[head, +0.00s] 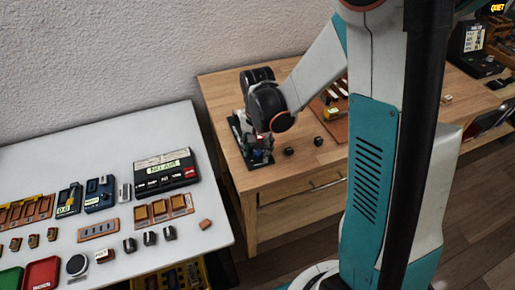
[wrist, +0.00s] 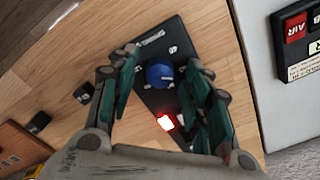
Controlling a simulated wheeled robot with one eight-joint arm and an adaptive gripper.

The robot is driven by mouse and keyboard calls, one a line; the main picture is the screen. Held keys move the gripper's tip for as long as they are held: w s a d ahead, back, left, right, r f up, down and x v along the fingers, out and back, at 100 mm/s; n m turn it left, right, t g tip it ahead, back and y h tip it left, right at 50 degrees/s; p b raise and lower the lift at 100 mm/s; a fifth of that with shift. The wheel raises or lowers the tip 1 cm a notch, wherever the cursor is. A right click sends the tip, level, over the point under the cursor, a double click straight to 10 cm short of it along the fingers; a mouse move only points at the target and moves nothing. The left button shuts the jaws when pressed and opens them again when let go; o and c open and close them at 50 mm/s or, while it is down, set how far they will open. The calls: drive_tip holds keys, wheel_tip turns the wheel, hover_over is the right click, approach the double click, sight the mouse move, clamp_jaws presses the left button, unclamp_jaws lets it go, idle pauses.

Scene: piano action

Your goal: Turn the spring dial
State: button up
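The spring dial is a round blue knob (wrist: 159,76) on a black panel (wrist: 152,101) in the wrist view. White lettering starting "SPRING" shows at the panel's far end, and a red light glows on the panel. My gripper (wrist: 163,58) is open, with one finger on each side of the knob. A gap shows on the left side; the right finger is closer, and I cannot tell whether it touches. In the head view my gripper (head: 258,150) points down over the panel (head: 237,135) on the wooden table, and the knob is hidden there.
Two small dark blocks (head: 289,151) (head: 318,141) lie on the wooden table (head: 230,85) beside the panel. An orange-brown board (head: 335,128) with parts lies to the right. A white table (head: 150,125) with several modules and trays stands at left, across a narrow gap.

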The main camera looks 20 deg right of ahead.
sight(257, 151)
drive_tip(key=shift+r, duration=0.15)
wheel_tip(257, 151, up, 12)
idle(0.6)
idle(0.6)
